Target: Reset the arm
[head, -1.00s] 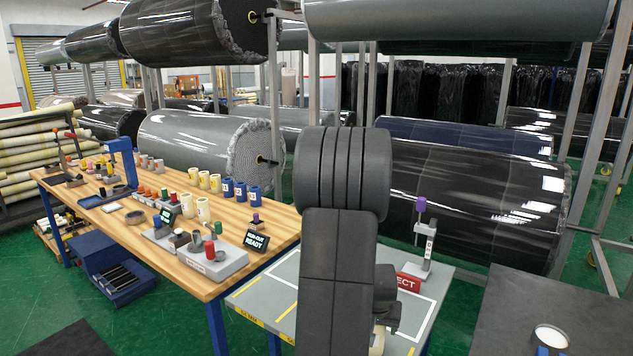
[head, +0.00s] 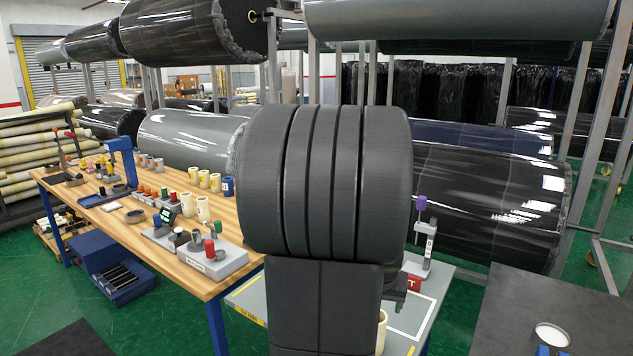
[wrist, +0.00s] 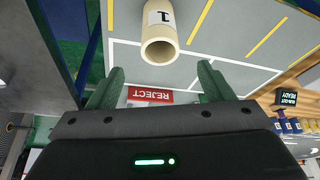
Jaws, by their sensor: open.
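My gripper (wrist: 158,78) shows in the wrist view with its two green fingers spread apart and nothing between them. A cream tube marked 1 (wrist: 160,20) stands on the grey table beyond the fingertips, apart from them. In the head view, part of this tube (head: 381,334) shows beside my arm. My dark arm fills the middle of the head view and hides most of my gripper. The red REJECT sign (wrist: 150,95) shows upside down in the wrist view, behind the fingers.
The grey table (head: 408,322) with white and yellow lines is beneath my arm. A wooden bench (head: 236,262) with small tubes and holders stands at left. A purple-topped stand (head: 427,245) is close right of my arm. Large wrapped rolls (head: 480,205) lie behind.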

